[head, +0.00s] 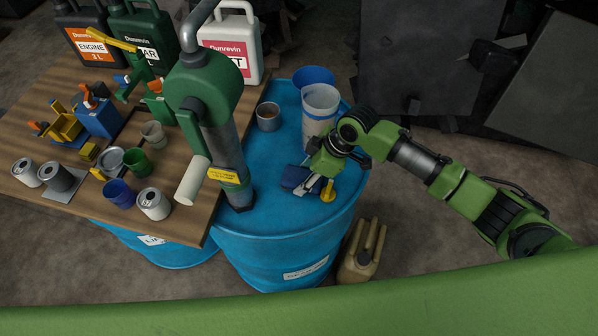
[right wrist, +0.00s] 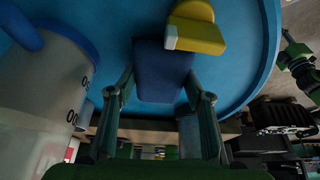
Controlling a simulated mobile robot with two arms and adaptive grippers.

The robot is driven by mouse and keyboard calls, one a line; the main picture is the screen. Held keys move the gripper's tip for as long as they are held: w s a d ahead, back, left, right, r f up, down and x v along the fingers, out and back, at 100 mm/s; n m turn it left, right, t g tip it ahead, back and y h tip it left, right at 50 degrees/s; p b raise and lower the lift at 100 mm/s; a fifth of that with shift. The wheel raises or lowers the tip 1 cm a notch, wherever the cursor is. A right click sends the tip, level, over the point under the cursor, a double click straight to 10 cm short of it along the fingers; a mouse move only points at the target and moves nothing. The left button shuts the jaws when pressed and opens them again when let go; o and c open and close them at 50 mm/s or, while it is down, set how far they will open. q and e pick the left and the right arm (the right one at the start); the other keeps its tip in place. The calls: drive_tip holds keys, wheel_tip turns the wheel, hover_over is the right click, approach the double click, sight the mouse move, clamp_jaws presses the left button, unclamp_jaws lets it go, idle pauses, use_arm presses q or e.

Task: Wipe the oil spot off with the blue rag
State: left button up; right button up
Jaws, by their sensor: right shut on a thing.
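The blue rag (head: 293,177) is a dark blue folded pad on top of the blue drum. My right gripper (head: 310,184) is shut on it, low over the drum top. In the right wrist view the rag (right wrist: 162,72) sits between the two fingers (right wrist: 160,95). Whether it touches the drum top is hard to tell. A yellow piece (head: 328,190) is just right of the rag; in the right wrist view it (right wrist: 197,32) overlaps the rag's edge and shows a white end. I cannot make out an oil spot; the rag and gripper hide part of the drum top. My left gripper is not in view.
The blue drum (head: 265,213) carries a tall whitish container (head: 319,108), a small metal cup (head: 268,117) and a green-grey pump (head: 226,150). A wooden table (head: 205,215) with cans and jugs is at left. A tan canister (head: 361,255) stands on the floor.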

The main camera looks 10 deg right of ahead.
sight(285, 174)
drive_tip(key=shift+s+d+f+h, duration=0.3)
drive_tip(key=shift+d+f, duration=0.35)
drive_tip(key=shift+d, duration=0.05)
drive_tip(key=shift+c, duration=0.2)
drive_tip(key=shift+w+a, duration=0.15)
drive_tip(key=shift+a, duration=0.4)
drive_tip(key=shift+c, duration=0.4)
drive_tip(key=shift+a+r, duration=0.15)
drive_tip(key=shift+a, duration=0.45)
drive_tip(key=shift+w+a+r, duration=0.1)
drive_tip(key=shift+w+a, duration=0.2)
drive_tip(key=shift+a, duration=0.45)
drive_tip(key=shift+w+a, duration=0.25)
drive_tip(key=shift+a, duration=0.5)
drive_tip(key=shift+w+a+r, duration=0.1)
drive_tip(key=shift+w+a, duration=0.2)
drive_tip(key=shift+a, duration=0.45)
drive_tip(key=shift+c, duration=0.2)
wheel_tip(285, 174, up, 6)
drive_tip(key=p, duration=0.6)
drive_tip(key=shift+w+r, duration=0.15)
